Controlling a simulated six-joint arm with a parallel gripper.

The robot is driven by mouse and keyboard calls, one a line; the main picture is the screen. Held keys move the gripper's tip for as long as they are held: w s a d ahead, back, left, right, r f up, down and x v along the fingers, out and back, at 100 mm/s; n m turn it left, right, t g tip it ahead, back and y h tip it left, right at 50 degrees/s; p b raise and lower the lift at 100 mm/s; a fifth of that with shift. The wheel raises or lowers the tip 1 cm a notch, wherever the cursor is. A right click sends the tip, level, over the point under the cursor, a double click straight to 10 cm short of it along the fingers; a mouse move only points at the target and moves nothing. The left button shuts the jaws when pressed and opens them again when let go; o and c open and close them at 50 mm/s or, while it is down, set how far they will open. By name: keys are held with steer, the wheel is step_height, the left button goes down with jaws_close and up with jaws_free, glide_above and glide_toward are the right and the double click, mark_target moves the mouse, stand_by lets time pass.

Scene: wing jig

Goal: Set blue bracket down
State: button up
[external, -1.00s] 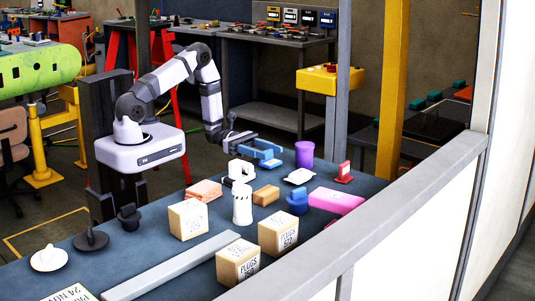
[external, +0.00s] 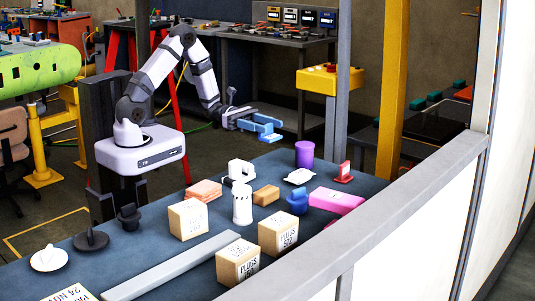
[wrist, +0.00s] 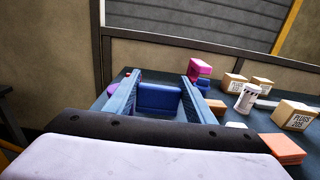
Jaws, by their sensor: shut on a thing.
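The blue bracket (external: 266,131) is held by my gripper (external: 254,124) in the air above the far side of the blue table. In the wrist view the bracket (wrist: 158,98) shows between the two fingers of my gripper (wrist: 160,90), which are shut on it. There is clear space between the bracket and the table top in the external view. The bracket's held part is partly hidden by the fingers.
On the table (external: 150,250) stand a purple cup (external: 304,154), a white dish (external: 299,176), a red piece (external: 343,173), a blue piece (external: 298,201), a pink block (external: 336,200), a white canister (external: 242,204) and several boxes.

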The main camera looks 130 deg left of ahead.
steer(key=shift+r+p, duration=1.05)
steer(key=shift+r, duration=0.15)
steer(key=shift+f, duration=0.1)
steer(key=shift+f+b, duration=1.2)
steer(key=shift+b, duration=0.1)
steer(key=shift+f+p, duration=0.35)
steer(key=shift+f, duration=2.5)
steer(key=shift+f, duration=0.1)
steer(key=shift+f+p, duration=0.4)
steer(key=shift+f, duration=1.35)
